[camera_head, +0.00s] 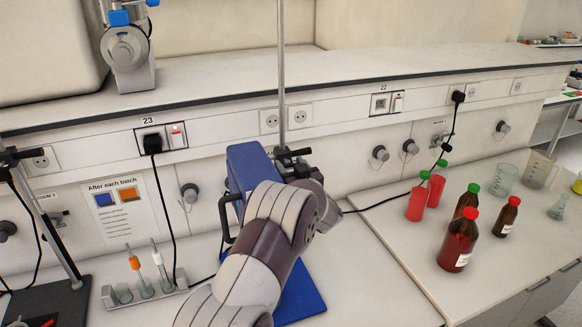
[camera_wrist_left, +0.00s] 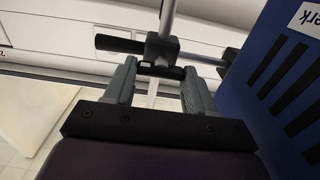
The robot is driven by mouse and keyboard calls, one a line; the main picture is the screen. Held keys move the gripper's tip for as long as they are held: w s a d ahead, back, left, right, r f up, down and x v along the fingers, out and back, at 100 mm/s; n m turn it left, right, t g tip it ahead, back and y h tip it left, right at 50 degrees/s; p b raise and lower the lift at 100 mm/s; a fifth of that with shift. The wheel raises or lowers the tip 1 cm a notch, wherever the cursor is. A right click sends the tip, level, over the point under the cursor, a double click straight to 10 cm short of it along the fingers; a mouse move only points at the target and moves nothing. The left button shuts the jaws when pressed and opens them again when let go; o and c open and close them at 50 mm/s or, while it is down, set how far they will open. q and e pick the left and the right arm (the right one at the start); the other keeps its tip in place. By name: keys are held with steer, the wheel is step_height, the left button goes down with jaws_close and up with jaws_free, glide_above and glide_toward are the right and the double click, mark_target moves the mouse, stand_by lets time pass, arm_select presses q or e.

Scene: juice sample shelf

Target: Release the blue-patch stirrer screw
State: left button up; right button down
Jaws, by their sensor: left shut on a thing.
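The blue stirrer (camera_head: 247,160) stands at the middle of the bench on a blue base (camera_head: 302,298), beside a tall metal rod (camera_head: 281,75). A dark clamp (camera_head: 293,154) with a screw sits on the rod. My left arm reaches up to it and hides part of the stirrer; the fingertips are hard to make out in the head view. In the left wrist view my left gripper (camera_wrist_left: 160,78) is shut on the small dark screw (camera_wrist_left: 162,71) just below the clamp block (camera_wrist_left: 161,46). The stirrer's blue housing (camera_wrist_left: 290,75) is close on the right. My right gripper is not in view.
A notice (camera_head: 118,211) headed "After each batch" shows a blue and an orange patch. A small rack (camera_head: 150,290) stands left of the stirrer. Red-capped brown bottles (camera_head: 458,240), red bottles with green caps (camera_head: 417,204) and beakers (camera_head: 504,180) stand right. Bench between is clear.

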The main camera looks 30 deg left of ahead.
arm_select(q)
steer(key=shift+f+n+b, duration=0.2)
steer(key=shift+n+b, duration=0.1)
steer(key=shift+b, duration=0.3)
steer(key=n+b, duration=0.4)
steer(key=b, duration=0.1)
steer(key=n+b, duration=0.4)
steer(key=b, duration=0.1)
steer(key=n+b, duration=0.4)
steer(key=b, duration=0.1)
steer(key=shift+s+a+f+n+b, duration=0.15)
steer(key=shift+f+n+b, duration=0.15)
steer(key=shift+n+b, duration=1.05)
steer(key=shift+n, duration=0.15)
steer(key=shift+r+n+b, duration=0.15)
steer(key=shift+n+b, duration=0.65)
steer(key=shift+n, duration=0.3)
steer(key=o, duration=1)
steer(key=shift+r, duration=0.1)
steer(key=shift+o, duration=0.2)
